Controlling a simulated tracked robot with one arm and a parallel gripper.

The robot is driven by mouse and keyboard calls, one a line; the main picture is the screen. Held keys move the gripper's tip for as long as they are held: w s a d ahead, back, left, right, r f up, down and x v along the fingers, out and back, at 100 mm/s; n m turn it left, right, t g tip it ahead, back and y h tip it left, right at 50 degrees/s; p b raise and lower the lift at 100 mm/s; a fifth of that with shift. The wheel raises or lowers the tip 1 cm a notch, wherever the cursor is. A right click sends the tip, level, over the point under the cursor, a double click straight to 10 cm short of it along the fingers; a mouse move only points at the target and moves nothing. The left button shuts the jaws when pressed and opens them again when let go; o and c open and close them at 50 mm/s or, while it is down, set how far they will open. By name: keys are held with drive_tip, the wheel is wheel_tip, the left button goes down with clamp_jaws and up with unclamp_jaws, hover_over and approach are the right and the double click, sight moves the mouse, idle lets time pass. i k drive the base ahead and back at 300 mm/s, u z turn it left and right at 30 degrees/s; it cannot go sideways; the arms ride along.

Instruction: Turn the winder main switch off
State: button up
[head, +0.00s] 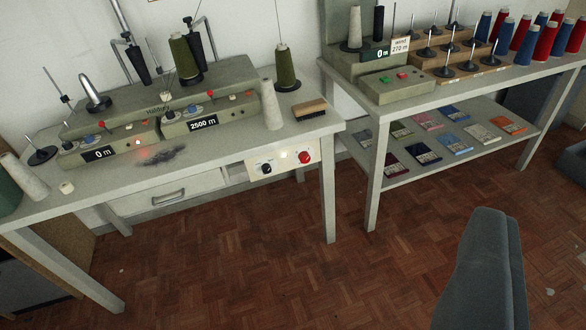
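The winder (150,112) is a grey-green machine on the left table, with displays reading 0 m and 2500 m. A cream switch panel (275,175) hangs under that table's front edge, right of the drawer. It carries a black knob (265,168) on the left and a round red knob (304,157) on the right. A small light (283,155) between them looks lit. The panel's lettering is too small to read, so I cannot tell which knob is the main switch. My gripper is not recognisable in view.
A grey-blue shape (485,270), perhaps a chair back, stands at the lower right. The right table (440,98) holds another winder unit (385,75) and red and blue cones. The left table's front leg (328,200) stands right of the panel. The parquet floor (240,270) before the panel is clear.

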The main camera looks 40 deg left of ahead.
sight(304, 156)
drive_tip(key=z, duration=0.1)
drive_tip(key=i, duration=0.9)
drive_tip(key=u, duration=0.05)
